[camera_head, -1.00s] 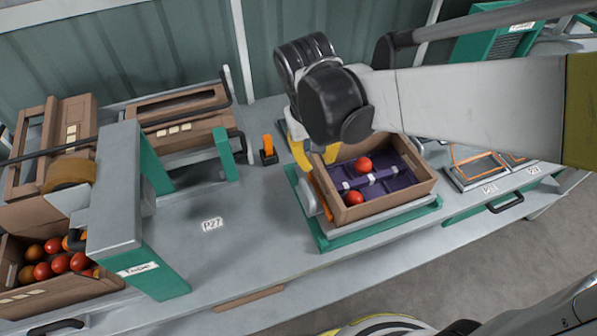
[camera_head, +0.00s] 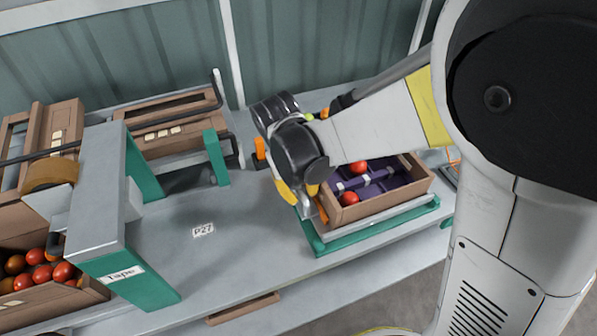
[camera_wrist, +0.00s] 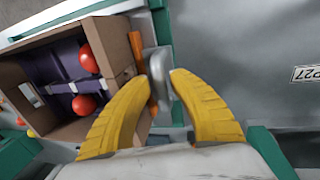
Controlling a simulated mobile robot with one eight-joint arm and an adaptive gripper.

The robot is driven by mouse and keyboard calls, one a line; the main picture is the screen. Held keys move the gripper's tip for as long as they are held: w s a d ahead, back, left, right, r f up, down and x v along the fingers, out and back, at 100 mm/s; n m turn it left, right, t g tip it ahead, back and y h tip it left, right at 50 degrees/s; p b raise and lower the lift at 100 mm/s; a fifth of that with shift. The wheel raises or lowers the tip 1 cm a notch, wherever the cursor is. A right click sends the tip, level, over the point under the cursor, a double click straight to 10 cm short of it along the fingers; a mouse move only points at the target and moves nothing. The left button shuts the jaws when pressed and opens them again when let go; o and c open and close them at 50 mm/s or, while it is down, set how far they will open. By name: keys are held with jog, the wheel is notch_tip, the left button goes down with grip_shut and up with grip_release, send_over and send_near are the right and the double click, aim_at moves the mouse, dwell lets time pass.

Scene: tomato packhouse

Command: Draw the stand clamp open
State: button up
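The stand clamp shows in the wrist view as a rounded grey piece (camera_wrist: 159,68) beside an orange strip (camera_wrist: 136,42) along the crate's end wall. The wooden crate (camera_head: 385,204) sits on the green-edged stand (camera_head: 385,231); it has a purple divider and red tomatoes inside. My gripper (camera_wrist: 161,80) has its yellow fingers apart, with the grey clamp piece between their tips. I cannot tell whether they touch it. In the head view my gripper (camera_head: 301,205) is at the stand's left end and hides most of the clamp.
The tape arch (camera_head: 103,235) stands at left on the bench, with a crate of tomatoes (camera_head: 85,291) beside it. An orange-topped item (camera_head: 260,149) is behind my gripper. The bench around the P27 label (camera_head: 203,230) is clear.

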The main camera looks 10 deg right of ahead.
jog(key=shift+f, duration=0.1)
grip_shut()
jog(key=a, duration=0.2)
jog(key=s+a, duration=0.1)
jog(key=a, duration=0.1)
jog(key=shift+s, duration=0.15)
jog(key=shift+d, duration=0.1)
grip_release()
jog(key=shift+a, duration=0.2)
